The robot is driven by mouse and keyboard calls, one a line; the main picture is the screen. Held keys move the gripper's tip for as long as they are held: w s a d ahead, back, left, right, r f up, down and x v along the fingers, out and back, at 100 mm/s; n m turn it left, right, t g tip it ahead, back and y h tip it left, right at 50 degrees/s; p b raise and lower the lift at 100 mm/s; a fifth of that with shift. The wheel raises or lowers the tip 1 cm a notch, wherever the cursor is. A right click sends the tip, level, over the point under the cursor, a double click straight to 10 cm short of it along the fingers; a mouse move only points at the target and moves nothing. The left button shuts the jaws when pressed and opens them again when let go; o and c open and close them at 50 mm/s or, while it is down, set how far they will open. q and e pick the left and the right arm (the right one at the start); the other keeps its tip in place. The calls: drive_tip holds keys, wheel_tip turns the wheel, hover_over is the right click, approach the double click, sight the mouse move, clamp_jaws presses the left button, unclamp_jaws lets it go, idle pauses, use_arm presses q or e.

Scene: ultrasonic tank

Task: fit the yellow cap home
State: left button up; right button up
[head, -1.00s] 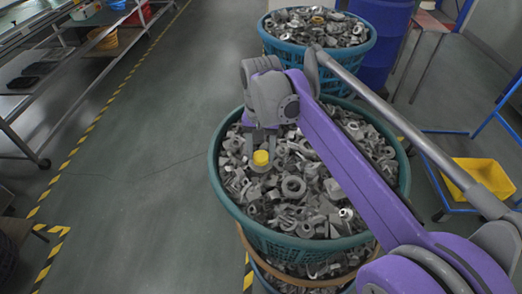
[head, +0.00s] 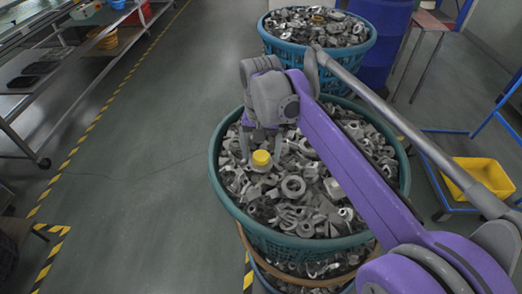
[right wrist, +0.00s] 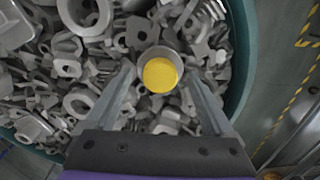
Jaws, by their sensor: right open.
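The yellow cap (head: 261,157) sits on a grey round part (head: 258,167) among the metal pieces in the near teal basket (head: 216,180). In the right wrist view the yellow cap (right wrist: 160,75) shows as a disc, with the grey part's round rim (right wrist: 160,52) around its upper side. Whether the cap is fully seated, I cannot tell. My right gripper (head: 262,149) is above the basket, and its fingers stand apart, one on either side of the cap. In the right wrist view gaps show between the fingers and the cap. My left gripper is not in view.
Several grey metal pieces (head: 293,187) fill the basket around the cap. A blue basket (head: 268,43) of similar pieces stands behind. A yellow bin (head: 482,176) is at the right. Clear floor (head: 140,180) lies left of the basket, beyond it a striped line and metal racks.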

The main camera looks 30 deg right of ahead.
wheel_tip(320, 180, up, 11)
drive_tip(key=p, duration=0.1)
idle(0.3)
drive_tip(key=shift+f, duration=0.15)
idle(0.4)
